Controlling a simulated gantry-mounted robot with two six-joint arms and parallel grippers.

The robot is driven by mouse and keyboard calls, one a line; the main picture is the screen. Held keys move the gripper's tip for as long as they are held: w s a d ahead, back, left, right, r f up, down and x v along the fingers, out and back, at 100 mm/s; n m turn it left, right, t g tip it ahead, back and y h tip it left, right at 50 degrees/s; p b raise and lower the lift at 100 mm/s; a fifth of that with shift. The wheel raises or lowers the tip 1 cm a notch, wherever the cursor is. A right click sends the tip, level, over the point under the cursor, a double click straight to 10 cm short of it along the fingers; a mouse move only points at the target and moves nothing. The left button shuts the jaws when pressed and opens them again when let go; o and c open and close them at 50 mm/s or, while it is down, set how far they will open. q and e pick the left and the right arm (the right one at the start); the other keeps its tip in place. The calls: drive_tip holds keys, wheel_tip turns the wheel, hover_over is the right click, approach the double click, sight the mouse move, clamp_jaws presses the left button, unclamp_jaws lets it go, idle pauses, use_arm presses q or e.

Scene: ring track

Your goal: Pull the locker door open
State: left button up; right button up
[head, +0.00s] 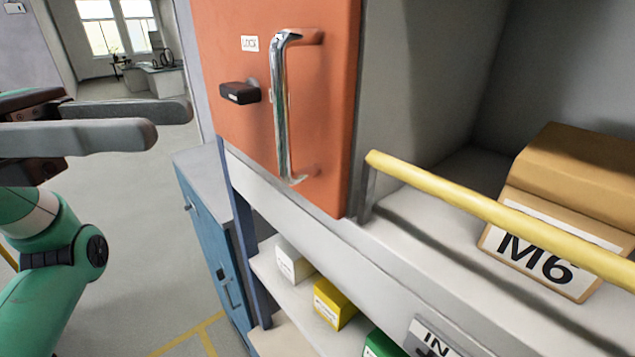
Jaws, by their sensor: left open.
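The orange locker door (229,66) fills the upper middle of the head view. It carries a vertical chrome bar handle (279,110), a dark latch knob (240,93) to the left of the handle, and a small white label reading LOCK. The door looks shut as far as I can tell. My left gripper (172,123) is at the left, its two grey fingers pointing right towards the door. It is open and empty, apart from the knob and the handle. My right gripper is not in the view.
A yellow rail (500,213) runs along the shelf right of the locker, before a cardboard box (575,190) marked M6. Small boxes, one yellow (334,303), stand on the shelf below. A blue cabinet (215,240) stands behind at the lower left. Floor is free at left.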

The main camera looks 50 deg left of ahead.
sight(302, 55)
use_arm(q)
drive_tip(key=s+a+n+t+y, duration=0.1)
drive_tip(key=s+a+y, duration=0.1)
drive_tip(key=a, duration=0.2)
drive_tip(key=p+x, duration=0.2)
drive_tip(key=x, duration=1)
drive_tip(key=shift+f, duration=0.2)
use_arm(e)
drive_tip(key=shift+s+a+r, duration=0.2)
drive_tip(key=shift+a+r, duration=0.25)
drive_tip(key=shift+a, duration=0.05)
use_arm(q)
clamp_jaws()
idle(0.3)
